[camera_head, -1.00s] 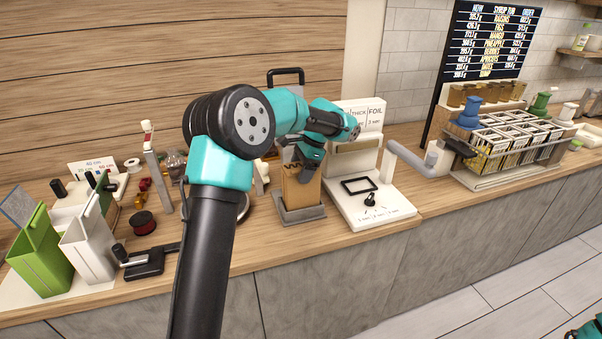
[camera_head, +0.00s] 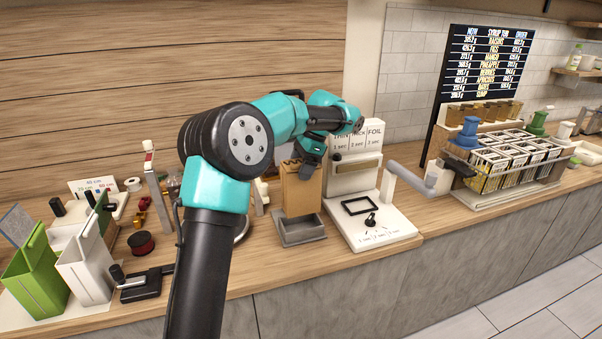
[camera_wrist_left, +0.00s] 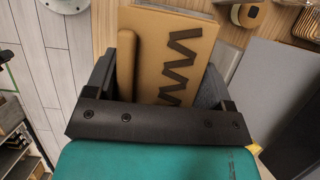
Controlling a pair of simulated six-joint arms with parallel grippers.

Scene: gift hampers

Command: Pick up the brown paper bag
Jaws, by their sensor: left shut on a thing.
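The brown paper bag (camera_head: 301,192) is upright in the head view, just above the grey tray (camera_head: 302,236). My left gripper (camera_head: 309,160) is shut on the bag's upper part. In the left wrist view the bag (camera_wrist_left: 150,55) fills the space between the two dark fingers and has a black zigzag on it. The tray's inside looks empty in the head view. My right gripper is not in view.
A white sealing machine (camera_head: 385,236) with a lever stands close to the right of the bag. Green (camera_head: 36,283) and white (camera_head: 88,272) boxes stand at the left. A wire rack of cartons (camera_head: 515,160) is at the right.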

